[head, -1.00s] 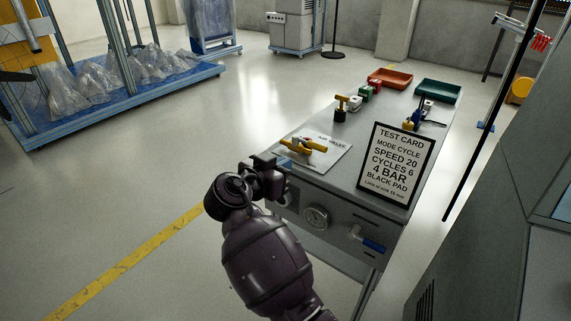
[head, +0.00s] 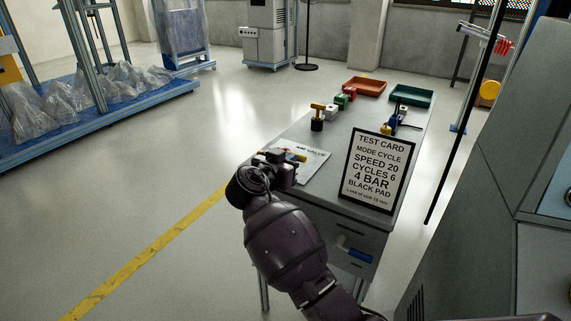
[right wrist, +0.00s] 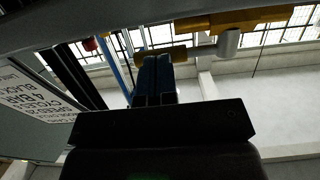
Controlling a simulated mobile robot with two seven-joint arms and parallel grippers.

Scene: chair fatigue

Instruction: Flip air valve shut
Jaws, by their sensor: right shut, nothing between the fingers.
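The air valve (head: 297,156) has a yellow handle and sits on a white sheet lettered "AIR VALVE" (head: 313,165), at the near left of the grey bench. My right gripper (head: 287,159) is shut and empty, right at the valve, and hides part of it in the head view. In the right wrist view its blue fingers (right wrist: 157,75) are together. A yellow bar, apparently part of the valve (right wrist: 235,20), spans the top there, and another yellow piece shows by the fingertips. I cannot tell whether they touch. My left gripper is not in view.
A test card (head: 377,170) stands on the bench's near right. Behind are a yellow-topped black tool (head: 317,117), small coloured blocks, a red tray (head: 365,87) and a green tray (head: 411,96). A blue-handled fitting (head: 355,254) is on the bench front. A grey machine stands at right.

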